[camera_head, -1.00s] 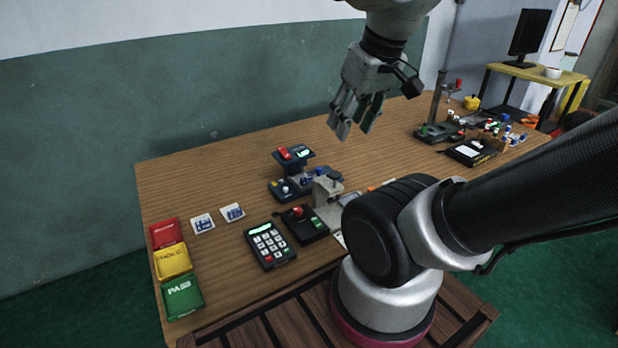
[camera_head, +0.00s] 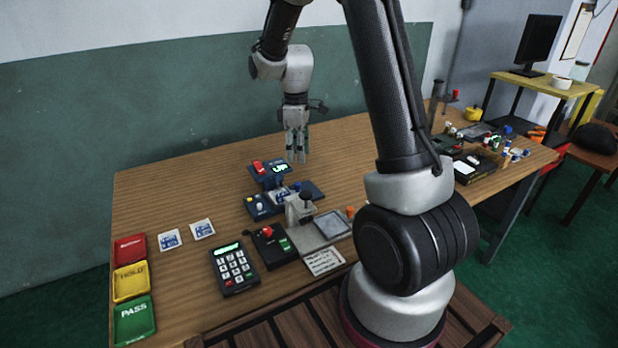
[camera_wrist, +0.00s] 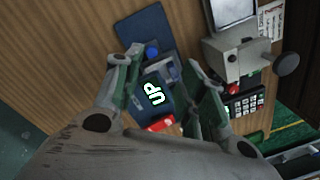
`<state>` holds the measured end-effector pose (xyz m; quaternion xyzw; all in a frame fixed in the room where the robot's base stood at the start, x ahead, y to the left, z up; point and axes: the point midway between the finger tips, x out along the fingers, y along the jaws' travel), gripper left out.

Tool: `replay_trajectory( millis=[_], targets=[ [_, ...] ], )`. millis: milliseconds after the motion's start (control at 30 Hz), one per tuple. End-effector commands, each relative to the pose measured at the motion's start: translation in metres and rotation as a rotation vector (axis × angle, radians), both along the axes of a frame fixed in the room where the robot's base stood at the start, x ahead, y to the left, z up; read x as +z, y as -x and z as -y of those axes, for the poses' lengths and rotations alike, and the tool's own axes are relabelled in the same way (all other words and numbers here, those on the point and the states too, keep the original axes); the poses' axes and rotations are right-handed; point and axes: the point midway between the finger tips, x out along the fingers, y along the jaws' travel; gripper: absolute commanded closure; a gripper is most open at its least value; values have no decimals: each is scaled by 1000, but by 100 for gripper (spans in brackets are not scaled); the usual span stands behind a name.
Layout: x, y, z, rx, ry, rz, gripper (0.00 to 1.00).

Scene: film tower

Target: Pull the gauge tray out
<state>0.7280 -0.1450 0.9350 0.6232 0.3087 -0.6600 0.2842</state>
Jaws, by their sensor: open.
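A dark blue gauge (camera_head: 285,199) stands on the wooden table, with knobs on its base and a raised head. The gauge's lit display (camera_head: 280,168) reads "UP" and has a red part beside it. The display (camera_wrist: 153,93) also shows between my fingers in the wrist view, with a blue knob (camera_wrist: 152,50) and a flat blue plate (camera_wrist: 144,30) beyond it. I cannot tell clearly which part is the tray. My gripper (camera_head: 297,157) points down, open and empty, above the gauge and apart from it. My fingers hide parts of the gauge in the wrist view.
A grey fixture (camera_head: 300,209) with a black knob stands just in front. A red-button box (camera_head: 273,247), a keypad (camera_head: 233,268) and white cards (camera_head: 202,229) lie nearby. Coloured trays (camera_head: 132,281) line the left edge. The table's back left is clear.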

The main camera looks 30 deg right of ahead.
Motion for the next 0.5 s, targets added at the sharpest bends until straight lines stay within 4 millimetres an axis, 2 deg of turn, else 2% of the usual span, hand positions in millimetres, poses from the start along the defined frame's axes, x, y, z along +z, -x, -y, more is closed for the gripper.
replay_trajectory(
  millis=[67, 267, 367, 500],
  targets=[
    [6, -10, -1, 94, -6, 34, 59],
    [3, -12, -1, 225, -10, 46, 59],
    [-8, -12, -1, 235, -10, 43, 59],
    [-34, -10, -1, 233, -10, 41, 59]
  ],
)
